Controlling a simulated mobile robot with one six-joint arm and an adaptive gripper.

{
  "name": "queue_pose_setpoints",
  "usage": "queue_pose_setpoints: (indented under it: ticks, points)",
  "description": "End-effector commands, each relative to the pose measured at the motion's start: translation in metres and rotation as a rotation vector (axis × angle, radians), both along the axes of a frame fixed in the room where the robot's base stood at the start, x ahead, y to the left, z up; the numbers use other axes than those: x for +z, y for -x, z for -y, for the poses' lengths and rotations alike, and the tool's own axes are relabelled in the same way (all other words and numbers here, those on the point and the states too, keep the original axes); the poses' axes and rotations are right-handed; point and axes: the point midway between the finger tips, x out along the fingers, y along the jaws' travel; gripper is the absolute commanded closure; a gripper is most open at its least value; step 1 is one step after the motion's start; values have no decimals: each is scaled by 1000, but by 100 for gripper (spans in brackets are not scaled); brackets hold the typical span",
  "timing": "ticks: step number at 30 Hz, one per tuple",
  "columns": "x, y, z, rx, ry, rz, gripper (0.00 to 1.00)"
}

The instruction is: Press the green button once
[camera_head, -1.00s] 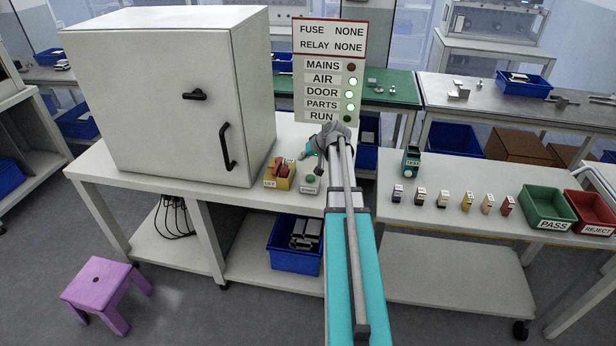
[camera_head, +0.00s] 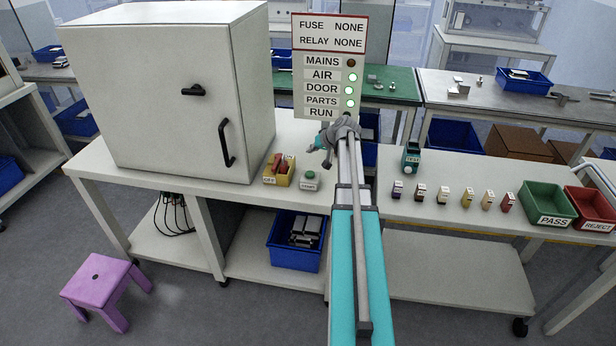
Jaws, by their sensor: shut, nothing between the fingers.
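The green button (camera_head: 310,174) is a small round cap on a pale box marked START, at the front of the white bench. It is in plain sight and nothing touches it. My gripper (camera_head: 321,154) is above and slightly right of the button, apart from it. It is small in the picture, shut, with nothing visible in it. The label panel (camera_head: 330,68) behind reads FUSE NONE and RELAY NONE. Its AIR, DOOR and PARTS lamps glow green and MAINS is dark red.
A yellow box with a red switch (camera_head: 279,169) stands just left of the button. A large white cabinet (camera_head: 175,95) stands further left. On the right are a teal tester (camera_head: 411,157), several small parts, a green PASS bin (camera_head: 546,203) and a red REJECT bin (camera_head: 590,209).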

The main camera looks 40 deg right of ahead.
Motion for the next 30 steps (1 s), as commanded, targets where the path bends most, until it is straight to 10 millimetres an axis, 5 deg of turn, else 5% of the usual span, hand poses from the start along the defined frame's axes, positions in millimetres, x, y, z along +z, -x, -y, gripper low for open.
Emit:
queue_pose_setpoints:
  ticks: [30]
  points:
    - [-77, -1, -1, 2, 0, 0, 100]
